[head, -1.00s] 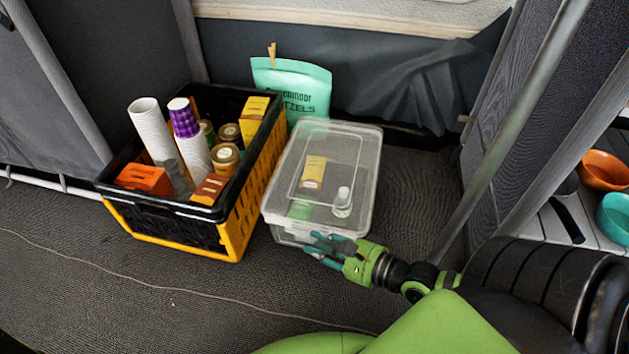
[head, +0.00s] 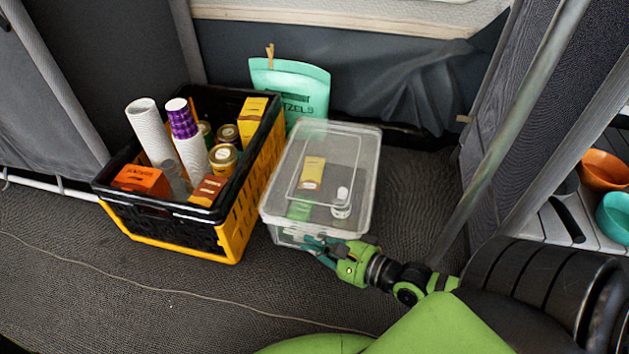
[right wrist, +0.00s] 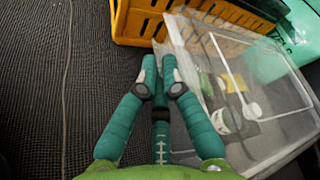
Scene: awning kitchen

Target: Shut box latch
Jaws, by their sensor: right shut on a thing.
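A clear plastic box (head: 348,150) with a translucent lid stands on the dark floor. A yellow packet (head: 313,173), a small white-capped bottle (head: 341,203) and a green item show through it. My right gripper (head: 318,245) is at the box's near side, at its front edge. In the right wrist view its teal fingers (right wrist: 164,85) are close together against the box's edge (right wrist: 178,40), shut on part of it. I take this part to be the latch, but the fingers hide it. My left gripper is not in view.
A black and yellow crate (head: 225,225) with cups, jars and cartons stands close to the box's left. A mint pretzel bag (head: 292,85) stands behind. A grey pole (head: 510,120) rises at the right. Floor in front is mostly clear, with a thin cord (head: 150,285).

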